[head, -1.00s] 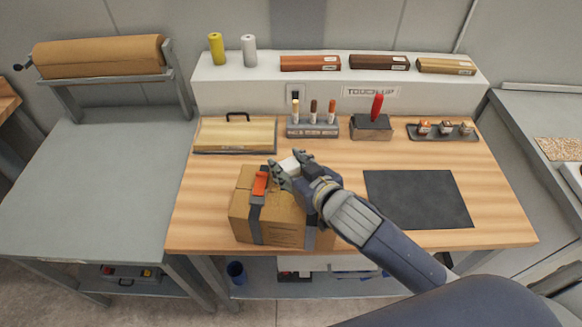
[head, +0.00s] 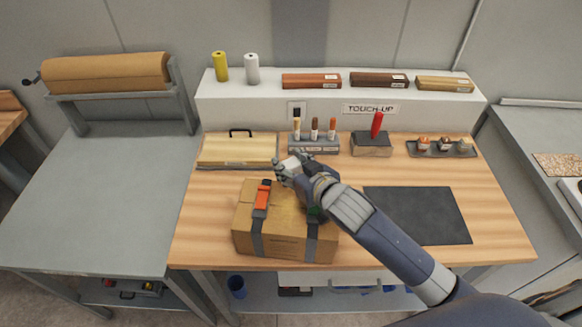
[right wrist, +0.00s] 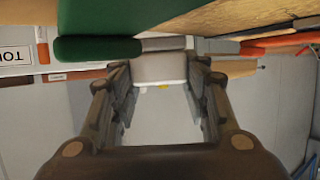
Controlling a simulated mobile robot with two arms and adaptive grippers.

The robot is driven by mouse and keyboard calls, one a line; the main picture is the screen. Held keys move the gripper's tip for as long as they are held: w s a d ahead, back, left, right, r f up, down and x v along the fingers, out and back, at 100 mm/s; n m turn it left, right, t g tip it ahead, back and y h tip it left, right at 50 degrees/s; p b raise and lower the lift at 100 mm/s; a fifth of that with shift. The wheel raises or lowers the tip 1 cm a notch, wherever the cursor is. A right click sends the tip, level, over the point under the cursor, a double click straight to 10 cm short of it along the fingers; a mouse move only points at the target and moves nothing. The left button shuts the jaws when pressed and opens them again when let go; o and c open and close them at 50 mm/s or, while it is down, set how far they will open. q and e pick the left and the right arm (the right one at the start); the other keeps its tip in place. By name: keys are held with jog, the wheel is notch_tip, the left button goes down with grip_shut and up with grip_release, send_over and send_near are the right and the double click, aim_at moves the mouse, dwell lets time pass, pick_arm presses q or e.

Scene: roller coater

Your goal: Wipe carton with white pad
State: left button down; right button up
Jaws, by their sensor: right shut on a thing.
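The brown carton (head: 285,243) sits near the front edge of the wooden worktop, bound by two dark straps. An orange buckle (head: 262,197) is on its left strap; a green buckle (head: 317,213) on the right strap is partly hidden by my arm. My right gripper (head: 288,170) is shut on the white pad (head: 293,163), at the carton's back edge in the head view. I cannot tell whether the pad touches the carton. In the right wrist view, the pad (right wrist: 160,70) is between the fingertips. My left gripper is not in view.
A dark mat (head: 425,222) lies right of the carton. Behind stand a wooden panel with a handle (head: 236,150), a marker holder (head: 314,146), a block with a red tool (head: 371,146) and a small tray (head: 441,149). Bare worktop lies left of the carton.

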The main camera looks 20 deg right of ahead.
jog(key=shift+w+d+f, duration=0.1)
jog(key=shift+w+d, duration=0.1)
jog(key=shift+w, duration=0.45)
jog(key=shift+w+d, duration=0.2)
jog(key=shift+w, duration=0.4)
jog(key=shift+s+a+p, duration=0.2)
jog(key=shift+a+p, duration=0.55)
jog(key=shift+a, duration=0.35)
jog(key=shift+s+a+p, duration=0.25)
jog(key=shift+s+p, duration=0.15)
jog(key=shift+s, duration=0.85)
jog(key=shift+s+a+p, duration=0.3)
jog(key=shift+s+p, duration=0.3)
jog(key=shift+s, duration=0.35)
jog(key=shift+s+a, duration=0.2)
jog(key=shift+s, duration=0.5)
jog(key=shift+s+a+p, duration=0.15)
jog(key=shift+s+p, duration=0.2)
jog(key=shift+s, duration=0.2)
jog(key=shift+s+a+p, duration=0.15)
jog(key=shift+s+p, duration=0.15)
jog(key=shift+s, duration=0.2)
jog(key=shift+s+a, duration=0.2)
jog(key=shift+s, duration=0.3)
jog(key=shift+w, duration=0.15)
